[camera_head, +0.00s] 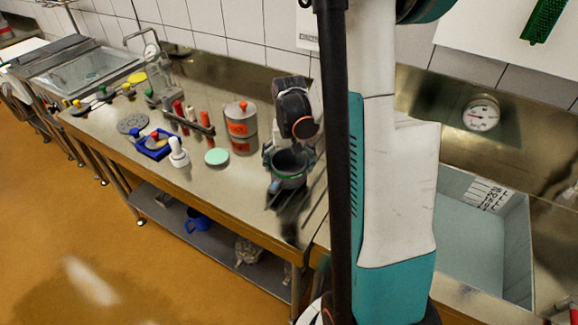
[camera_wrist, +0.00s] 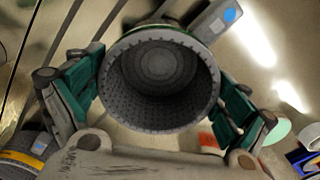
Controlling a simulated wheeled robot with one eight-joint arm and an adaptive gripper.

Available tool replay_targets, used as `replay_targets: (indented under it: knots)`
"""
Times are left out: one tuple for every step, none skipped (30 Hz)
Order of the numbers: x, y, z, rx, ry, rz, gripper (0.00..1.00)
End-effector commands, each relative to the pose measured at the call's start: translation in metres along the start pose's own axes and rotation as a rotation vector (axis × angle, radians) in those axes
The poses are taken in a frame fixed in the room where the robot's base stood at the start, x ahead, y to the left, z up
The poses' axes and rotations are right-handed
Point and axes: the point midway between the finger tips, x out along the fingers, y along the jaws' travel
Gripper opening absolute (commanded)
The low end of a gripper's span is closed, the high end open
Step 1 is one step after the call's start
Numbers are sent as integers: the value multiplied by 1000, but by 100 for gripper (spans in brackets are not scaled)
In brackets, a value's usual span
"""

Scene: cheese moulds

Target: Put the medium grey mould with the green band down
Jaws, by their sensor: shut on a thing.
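My gripper (camera_head: 287,174) is shut on a dark grey, round, open-topped mould (camera_head: 290,163) with a green band, near the right part of the steel bench. In the wrist view the mould (camera_wrist: 163,82) fills the middle, its dimpled inside empty and facing the camera. The teal finger pads stand on either side of it. A little green shows along its far rim. I cannot tell whether its base touches the bench.
In the wrist view a grey thing with a yellow band (camera_wrist: 20,158) lies at lower left. The bench (camera_head: 225,185) also holds an orange-labelled tin (camera_head: 241,128), a pale green disc (camera_head: 217,157), a white-handled tool (camera_head: 178,153) and a blue tray (camera_head: 153,149). A sink (camera_head: 475,235) is at right.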

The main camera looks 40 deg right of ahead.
Motion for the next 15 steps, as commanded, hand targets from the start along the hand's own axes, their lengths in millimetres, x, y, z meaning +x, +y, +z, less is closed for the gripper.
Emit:
replay_targets:
  knots:
    - [2, 0, 0, 0, 0, 0, 66]
    - [2, 0, 0, 0, 0, 0, 66]
    - [1, 0, 0, 0, 0, 0, 66]
    - [1, 0, 0, 0, 0, 0, 66]
    - [1, 0, 0, 0, 0, 0, 66]
    - [1, 0, 0, 0, 0, 0, 66]
    - [1, 0, 0, 0, 0, 0, 66]
    - [2, 0, 0, 0, 0, 0, 66]
    - [3, 0, 0, 0, 0, 0, 66]
    - [4, 0, 0, 0, 0, 0, 66]
    - [5, 0, 0, 0, 0, 0, 66]
    - [4, 0, 0, 0, 0, 0, 100]
    - [4, 0, 0, 0, 0, 0, 100]
    - [4, 0, 0, 0, 0, 0, 100]
    - [4, 0, 0, 0, 0, 0, 100]
